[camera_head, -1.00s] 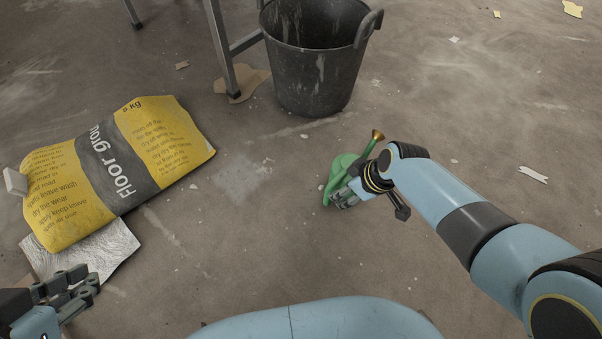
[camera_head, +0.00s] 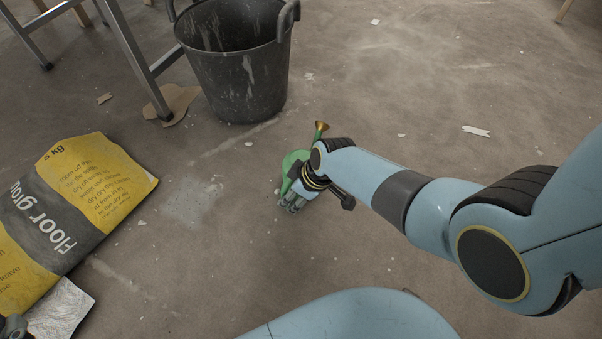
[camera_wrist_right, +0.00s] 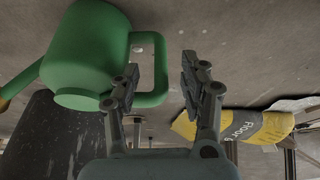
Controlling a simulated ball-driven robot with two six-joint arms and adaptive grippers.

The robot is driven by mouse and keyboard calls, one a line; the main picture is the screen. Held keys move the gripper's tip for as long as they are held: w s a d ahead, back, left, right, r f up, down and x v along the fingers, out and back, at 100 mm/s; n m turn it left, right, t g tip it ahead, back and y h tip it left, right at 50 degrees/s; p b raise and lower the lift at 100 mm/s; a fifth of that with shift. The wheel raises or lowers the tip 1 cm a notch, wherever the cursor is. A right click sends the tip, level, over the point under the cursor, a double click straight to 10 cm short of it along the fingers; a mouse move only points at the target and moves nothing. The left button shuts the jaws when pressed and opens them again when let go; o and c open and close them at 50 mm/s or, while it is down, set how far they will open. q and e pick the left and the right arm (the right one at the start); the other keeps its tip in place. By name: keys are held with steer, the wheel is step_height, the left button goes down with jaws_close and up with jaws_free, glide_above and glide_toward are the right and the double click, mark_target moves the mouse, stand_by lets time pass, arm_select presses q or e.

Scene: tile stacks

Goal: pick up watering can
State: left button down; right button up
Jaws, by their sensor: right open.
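The green watering can (camera_head: 292,160) is on the floor in the head view, partly hidden by my right gripper (camera_head: 291,206). Its spout ends in a brass-coloured rose (camera_head: 321,127). In the right wrist view the can's body (camera_wrist_right: 88,45) is at upper left. Its loop handle (camera_wrist_right: 161,62) shows between the two spread fingers of my right gripper (camera_wrist_right: 157,76), which is open. The left finger overlaps the handle's lower part in the picture; contact cannot be told. Only a sliver of my left gripper (camera_head: 14,326) shows at the lower left corner of the head view.
A black bucket (camera_head: 238,75) stands beyond the can, beside metal legs (camera_head: 135,55). A yellow and grey floor grout bag (camera_head: 75,205) lies at left, over a pale sheet (camera_head: 62,310). The floor right of the can is mostly clear, with small scraps.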

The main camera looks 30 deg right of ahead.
arm_select(q)
steer(key=w+d+r+m+t+h+b, duration=0.1)
steer(key=w+r+t, duration=0.25)
steer(key=r, duration=0.35)
steer(key=w+d+r+m+t+h+b, duration=0.1)
steer(key=w+r+t, duration=0.25)
steer(key=r, duration=0.35)
arm_select(e)
steer(key=x, duration=0.2)
steer(key=shift+w+a+f, duration=0.1)
steer(key=shift+a+f, duration=0.05)
steer(key=shift+f, duration=0.1)
steer(key=shift+b+x, duration=1.2)
steer(key=shift+x, duration=0.05)
steer(key=shift+w, duration=0.15)
arm_select(q)
step_height(320, 180, up, 13)
steer(key=s+d+m+t+h, duration=0.1)
steer(key=s+m+t+h, duration=0.1)
steer(key=t+h, duration=0.3)
steer(key=shift+m+h, duration=0.3)
steer(key=shift+m, duration=0.4)
arm_select(e)
jaws_close()
arm_select(q)
steer(key=shift+f, duration=0.1)
steer(key=shift+w, duration=0.1)
arm_select(e)
steer(key=shift+w+r, duration=0.1)
